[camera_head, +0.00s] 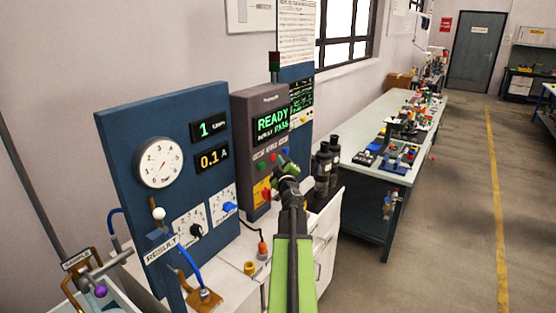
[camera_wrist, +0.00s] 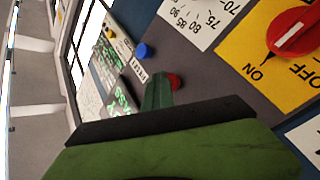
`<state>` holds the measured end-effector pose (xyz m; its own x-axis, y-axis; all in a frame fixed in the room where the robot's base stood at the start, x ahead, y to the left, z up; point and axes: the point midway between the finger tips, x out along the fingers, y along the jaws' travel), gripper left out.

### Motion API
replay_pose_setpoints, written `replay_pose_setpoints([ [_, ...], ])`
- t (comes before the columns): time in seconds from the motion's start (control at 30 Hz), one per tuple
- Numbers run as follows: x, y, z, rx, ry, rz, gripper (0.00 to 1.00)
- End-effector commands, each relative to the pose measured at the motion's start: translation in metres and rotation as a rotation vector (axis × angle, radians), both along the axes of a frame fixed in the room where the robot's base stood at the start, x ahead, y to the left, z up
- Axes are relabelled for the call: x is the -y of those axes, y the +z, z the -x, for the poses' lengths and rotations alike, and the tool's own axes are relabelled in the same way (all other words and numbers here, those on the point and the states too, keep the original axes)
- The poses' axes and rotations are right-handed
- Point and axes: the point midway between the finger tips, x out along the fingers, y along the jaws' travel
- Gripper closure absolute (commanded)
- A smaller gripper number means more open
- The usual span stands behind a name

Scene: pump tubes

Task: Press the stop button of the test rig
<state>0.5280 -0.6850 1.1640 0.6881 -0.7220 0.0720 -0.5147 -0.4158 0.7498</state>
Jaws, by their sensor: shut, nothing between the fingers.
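The test rig is a grey box (camera_head: 244,128) with a lit screen (camera_head: 272,123) that reads "READY" and "PASS". A red button (camera_wrist: 175,82), which looks like the stop button, sits on the grey panel in the wrist view, partly hidden by my fingertips. A blue button (camera_wrist: 143,51) is beside it, with a label between them. My gripper (camera_head: 283,160) is shut and empty, with its green tip in front of the button row. It also shows in the wrist view (camera_wrist: 158,92), its tip beside the red button. I cannot tell whether it touches.
A red rotary switch on a yellow plate (camera_wrist: 265,45) marked ON and OFF is close by. A blue panel (camera_head: 125,150) with a gauge (camera_head: 158,163) stands to the left. Dark cylinders (camera_head: 323,165) stand just right of my gripper. A workbench (camera_head: 380,120) runs behind; the floor at right is clear.

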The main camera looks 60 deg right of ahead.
Motion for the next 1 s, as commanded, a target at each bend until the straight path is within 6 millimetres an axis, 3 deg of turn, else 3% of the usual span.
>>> replay_pose_setpoints([
  [0.17,-0.004,0.001,0.001,0.001,0.015,0.004,1.0],
  [0.63,-0.003,0.0,0.056,0.0,0.006,0.002,1.0],
  [1.0,-0.002,0.0,0.058,0.0,0.006,0.002,1.0],
])
